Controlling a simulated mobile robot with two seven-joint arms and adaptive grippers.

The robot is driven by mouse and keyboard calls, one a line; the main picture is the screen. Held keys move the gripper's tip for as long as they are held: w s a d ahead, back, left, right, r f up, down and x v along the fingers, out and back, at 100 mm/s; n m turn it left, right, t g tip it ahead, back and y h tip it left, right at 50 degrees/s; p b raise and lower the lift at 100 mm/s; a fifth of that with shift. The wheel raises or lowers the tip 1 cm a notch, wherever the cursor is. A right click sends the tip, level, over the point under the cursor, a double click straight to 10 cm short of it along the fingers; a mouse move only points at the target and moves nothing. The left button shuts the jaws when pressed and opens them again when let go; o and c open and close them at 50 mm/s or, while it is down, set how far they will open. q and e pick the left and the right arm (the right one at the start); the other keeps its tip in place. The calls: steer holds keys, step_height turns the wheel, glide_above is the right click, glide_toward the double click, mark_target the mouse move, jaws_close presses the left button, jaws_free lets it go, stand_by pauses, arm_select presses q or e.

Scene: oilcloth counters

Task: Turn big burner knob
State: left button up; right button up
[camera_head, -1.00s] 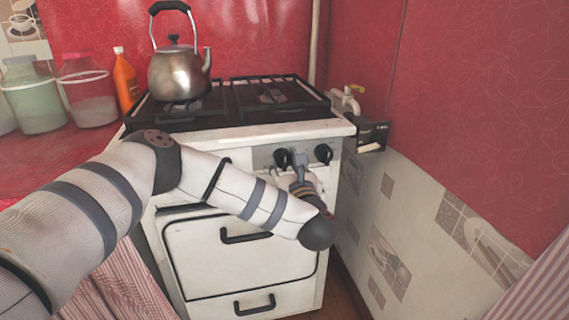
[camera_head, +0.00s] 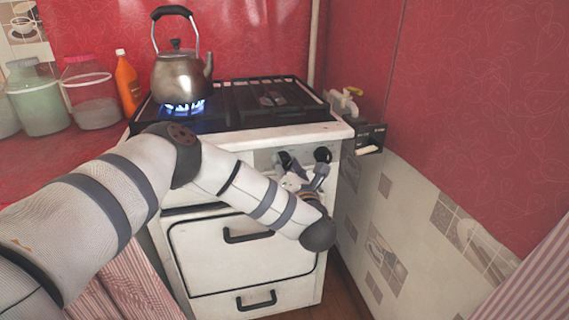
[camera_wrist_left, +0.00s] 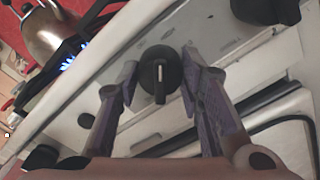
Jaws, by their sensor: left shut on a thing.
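The white stove's front panel carries black knobs. One knob (camera_wrist_left: 160,76), with a white line running along its grip, sits between the two fingers of my left gripper (camera_wrist_left: 161,78) in the left wrist view. My left gripper (camera_head: 301,172) reaches the panel from the front in the head view and is shut on this knob, partly hiding it. Another knob (camera_head: 323,155) shows clear to its right. My right gripper is out of view.
The right burner grate (camera_head: 270,98) is empty. Jars (camera_head: 93,95) and an orange bottle (camera_head: 127,84) stand left of the stove. A tiled wall (camera_head: 400,215) is close on the right. The oven door handle (camera_head: 246,237) sticks out below my forearm.

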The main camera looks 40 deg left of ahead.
arm_select(q)
steer(key=shift+f+m, duration=0.1)
steer(key=shift+m, duration=0.6)
steer(key=o, duration=1.2)
steer(key=shift+v, duration=6.05)
